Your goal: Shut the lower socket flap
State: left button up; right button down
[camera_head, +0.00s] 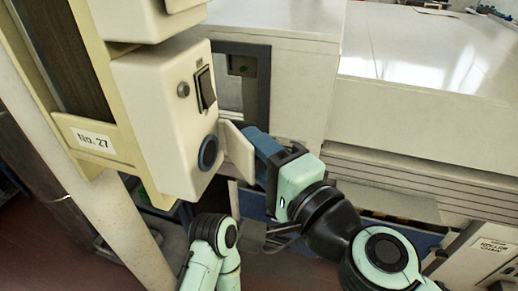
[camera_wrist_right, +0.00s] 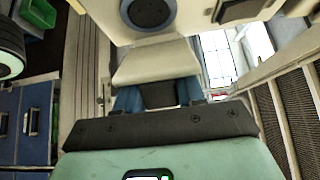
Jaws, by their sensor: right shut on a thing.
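The lower socket (camera_head: 208,152) is a dark blue ring on the front of a cream box; it also shows at the top of the right wrist view (camera_wrist_right: 150,12). Its cream flap (camera_head: 237,150) stands open, sticking out from the box beside the socket and leaving the ring uncovered. In the right wrist view the flap (camera_wrist_right: 155,62) reaches down between my blue fingers. My right gripper (camera_head: 258,155) is shut on the flap's outer end. My left arm shows at the bottom, but I cannot make out its gripper.
The cream box (camera_head: 150,110) carries a black rocker switch (camera_head: 205,90) and is mounted on a post with a "No. 27" label (camera_head: 93,138). Part of another cream box (camera_head: 145,18) is above. A large cream machine housing (camera_head: 400,115) stands close behind on the right.

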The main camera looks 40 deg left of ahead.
jog(key=shift+s+a+f, duration=0.1)
jog(key=shift+s+a, duration=0.15)
jog(key=shift+s, duration=0.35)
jog(key=c, duration=0.8)
grip_release()
jog(key=shift+c, duration=0.2)
jog(key=shift+o, duration=0.4)
jog(key=shift+s+d, duration=0.15)
jog(key=shift+w, duration=0.25)
jog(key=shift+d, duration=0.2)
pick_arm(q)
jog(key=shift+t+y, duration=0.3)
jog(key=shift+t, duration=0.3)
jog(key=shift+w+a+f+b, duration=0.35)
jog(key=shift+w+f+b, duration=0.3)
jog(key=shift+w+f, duration=0.15)
jog(key=shift+w+a+f+b, duration=0.35)
jog(key=shift+w+f+b, duration=0.25)
jog(key=shift+w+f, duration=0.15)
pick_arm(e)
jog(key=v, duration=1.3)
jog(key=shift+s, duration=0.15)
